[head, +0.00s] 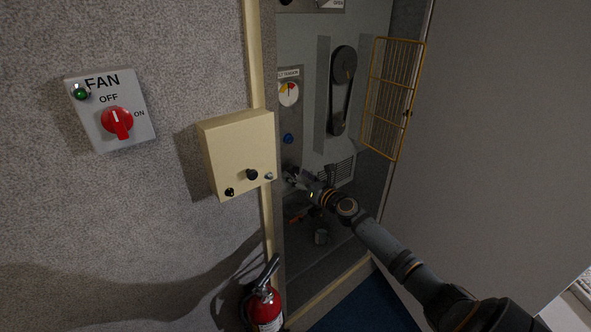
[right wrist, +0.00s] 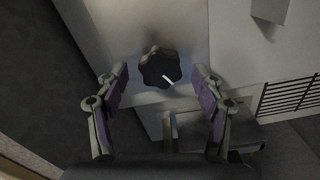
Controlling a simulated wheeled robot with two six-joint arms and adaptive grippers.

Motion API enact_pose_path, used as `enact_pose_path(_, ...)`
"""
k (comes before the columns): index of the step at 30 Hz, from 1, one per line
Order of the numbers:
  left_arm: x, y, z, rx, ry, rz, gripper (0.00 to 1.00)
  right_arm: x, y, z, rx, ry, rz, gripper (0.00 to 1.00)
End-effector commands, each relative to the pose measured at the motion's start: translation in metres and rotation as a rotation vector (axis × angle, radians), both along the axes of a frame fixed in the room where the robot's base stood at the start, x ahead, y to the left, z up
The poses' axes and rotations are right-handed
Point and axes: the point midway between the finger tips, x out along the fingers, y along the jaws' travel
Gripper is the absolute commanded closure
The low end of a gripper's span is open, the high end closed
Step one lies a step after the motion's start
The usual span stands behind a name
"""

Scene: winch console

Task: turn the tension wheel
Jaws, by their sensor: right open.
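The tension wheel (right wrist: 160,68) is a dark lobed knob with a white mark, at the upper middle of the right wrist view. In the head view I cannot make it out clearly near my right gripper (head: 293,178). My right gripper is open, and in the right wrist view its purple-padded fingers stand to the left and right of the wheel. I cannot tell if they touch it. A round gauge (head: 289,94) under a tension label is on the panel above. My left gripper is not in view.
A cream box (head: 238,152) with knobs juts out just left of my right gripper. A yellow mesh guard (head: 391,97) stands open to the right of the belt and pulleys (head: 341,90). A blue knob (head: 288,138) sits below the gauge. A fire extinguisher (head: 265,306) stands lower left.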

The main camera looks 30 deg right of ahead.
Motion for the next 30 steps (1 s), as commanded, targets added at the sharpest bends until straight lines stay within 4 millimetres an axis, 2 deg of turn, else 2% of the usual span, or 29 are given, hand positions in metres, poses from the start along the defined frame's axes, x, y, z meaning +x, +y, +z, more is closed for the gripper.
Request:
enact_pose_path(5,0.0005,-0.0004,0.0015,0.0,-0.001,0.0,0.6,0.0134,0.0019,-0.0011,0.0,0.001,0.001,0.32)
enact_pose_path(13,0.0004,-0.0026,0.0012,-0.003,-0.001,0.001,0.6,0.0145,0.002,-0.0019,-0.001,0.002,0.001,0.32)
enact_pose_path(25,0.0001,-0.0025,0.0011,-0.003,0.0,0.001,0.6,0.0143,0.0018,-0.0018,-0.001,0.002,0.001,0.86)
enact_pose_path(30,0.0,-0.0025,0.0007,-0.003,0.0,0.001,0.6,0.0143,0.0017,-0.0019,-0.01,0.001,0.001,0.86)
